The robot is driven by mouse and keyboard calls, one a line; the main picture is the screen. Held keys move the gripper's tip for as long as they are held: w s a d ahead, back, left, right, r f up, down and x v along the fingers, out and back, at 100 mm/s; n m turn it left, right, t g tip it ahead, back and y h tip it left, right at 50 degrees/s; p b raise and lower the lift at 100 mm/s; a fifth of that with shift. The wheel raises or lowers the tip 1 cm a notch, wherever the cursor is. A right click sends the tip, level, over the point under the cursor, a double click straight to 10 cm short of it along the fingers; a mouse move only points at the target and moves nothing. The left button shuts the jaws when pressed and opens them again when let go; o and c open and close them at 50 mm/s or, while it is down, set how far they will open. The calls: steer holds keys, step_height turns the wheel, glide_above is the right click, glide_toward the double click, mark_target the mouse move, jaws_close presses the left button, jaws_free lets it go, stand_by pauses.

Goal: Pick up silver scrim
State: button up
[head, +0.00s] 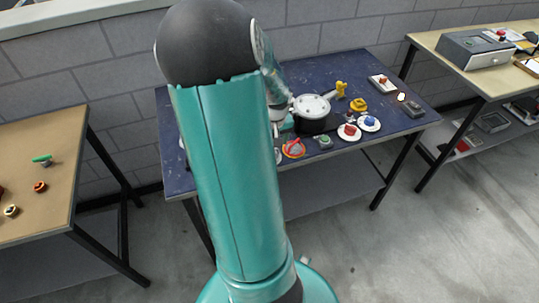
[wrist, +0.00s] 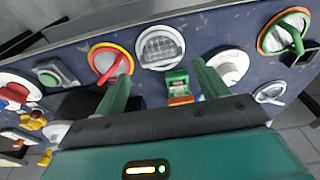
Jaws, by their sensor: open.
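A round silver scrim (wrist: 160,47), a pale ring with a grey mesh inside, lies flat on the dark blue table top (wrist: 215,38) in the wrist view. My gripper (wrist: 163,72) is open, with its two green fingers spread and pointing toward the table. The scrim lies just beyond the fingertips, around the middle of the gap. Nothing is held between the fingers. In the head view my arm covers the gripper and most of the table's left part, and I cannot make out the scrim there.
A small green and orange item (wrist: 178,85) shows between the fingers. A red-yellow ring with a handle (wrist: 110,62) is left of the scrim; a white round piece (wrist: 228,66) is right. A green-orange ring (wrist: 285,33) lies farther right. A lidded pot (head: 312,113) stands on the table.

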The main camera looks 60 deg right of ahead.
steer(key=f, duration=0.5)
steer(key=shift+w+d+f, duration=0.1)
steer(key=shift+w+d, duration=0.2)
steer(key=shift+w, duration=0.1)
steer(key=c, duration=0.7)
